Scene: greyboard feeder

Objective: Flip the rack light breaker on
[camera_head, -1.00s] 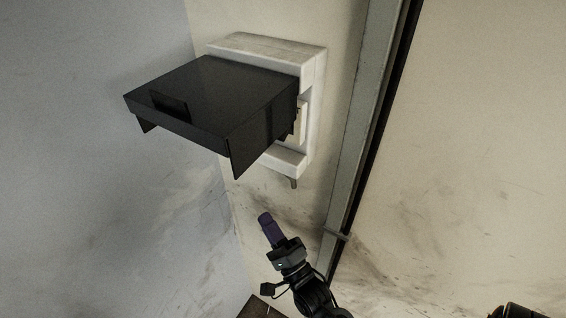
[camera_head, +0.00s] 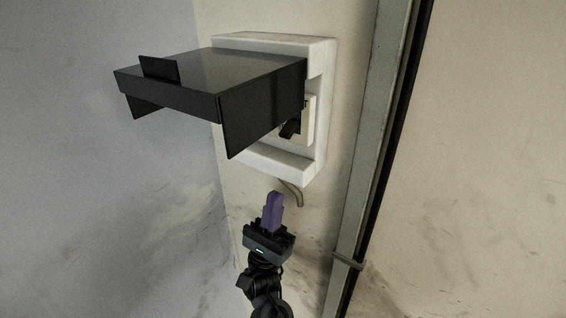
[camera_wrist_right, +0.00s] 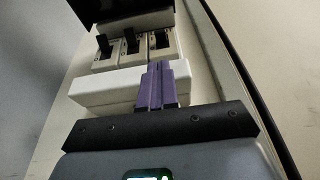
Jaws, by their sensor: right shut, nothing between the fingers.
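A white breaker box (camera_head: 322,110) is fixed to the wall, with its dark glossy cover (camera_head: 262,115) raised and sticking out. Under the cover, a black switch lever (camera_head: 290,128) shows in the head view. In the right wrist view, three pale breakers with black levers stand side by side: left (camera_wrist_right: 103,46), middle (camera_wrist_right: 130,40) and right (camera_wrist_right: 161,40). Their labels are too small to read, so I cannot tell which is the rack light breaker. My right gripper (camera_head: 273,204) has purple fingers, shut and empty, just below the box and apart from the levers. My left gripper is out of view.
The raised cover also hangs across the top of the right wrist view (camera_wrist_right: 115,8). The box's white lower edge (camera_wrist_right: 115,85) lies between my fingers and the breakers. A grey vertical post (camera_head: 375,130) stands right of the box.

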